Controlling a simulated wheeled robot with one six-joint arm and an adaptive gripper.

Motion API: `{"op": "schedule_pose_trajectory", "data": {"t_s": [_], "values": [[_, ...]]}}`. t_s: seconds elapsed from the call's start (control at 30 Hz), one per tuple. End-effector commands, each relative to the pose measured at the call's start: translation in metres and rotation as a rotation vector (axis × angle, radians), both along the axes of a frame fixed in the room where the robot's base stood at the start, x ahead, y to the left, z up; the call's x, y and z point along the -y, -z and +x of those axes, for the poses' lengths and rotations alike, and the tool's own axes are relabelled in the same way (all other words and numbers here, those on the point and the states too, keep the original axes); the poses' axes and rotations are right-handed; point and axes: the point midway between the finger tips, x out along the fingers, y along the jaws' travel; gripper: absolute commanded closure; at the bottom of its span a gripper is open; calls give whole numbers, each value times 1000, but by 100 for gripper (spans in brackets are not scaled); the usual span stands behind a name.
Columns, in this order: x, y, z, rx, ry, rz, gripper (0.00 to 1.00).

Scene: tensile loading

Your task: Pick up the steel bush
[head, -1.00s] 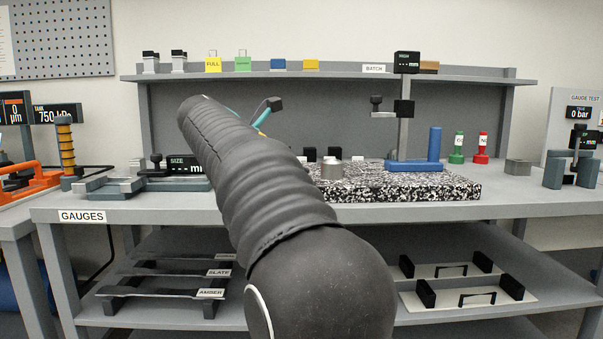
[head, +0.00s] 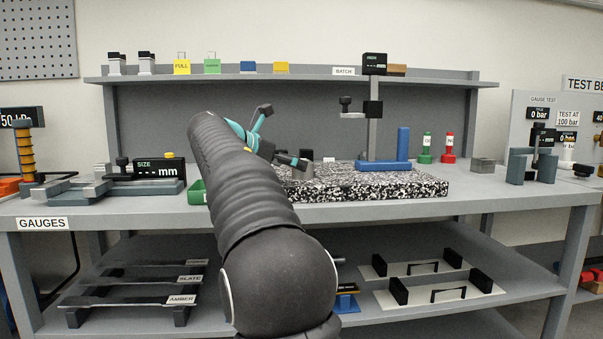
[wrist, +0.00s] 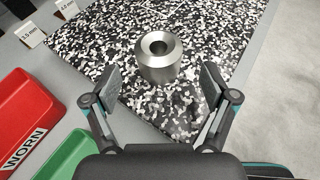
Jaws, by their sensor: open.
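The steel bush (wrist: 157,68) is a short bright cylinder with a round hole in its top. It stands upright on the black-and-white speckled plate (wrist: 85,45). In the head view the bush (head: 302,172) is partly hidden by my gripper (head: 282,138). In the wrist view my gripper (wrist: 160,85) is open, with one finger on each side of the line to the bush. The bush lies centred just beyond the fingertips, and I see no contact.
A red bin marked WORN (wrist: 32,112) and a green bin (wrist: 72,157) stand left of the plate. A blue stand (head: 385,166) is on the plate's far side.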

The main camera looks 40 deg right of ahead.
Motion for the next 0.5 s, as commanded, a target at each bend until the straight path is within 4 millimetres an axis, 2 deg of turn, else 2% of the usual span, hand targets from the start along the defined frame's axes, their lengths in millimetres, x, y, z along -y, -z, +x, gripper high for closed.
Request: {"op": "schedule_pose_trajectory", "data": {"t_s": [0.33,0.5], "values": [[40,12,5,-1,4,0,15],[48,15,6,0,1,0,15]]}}
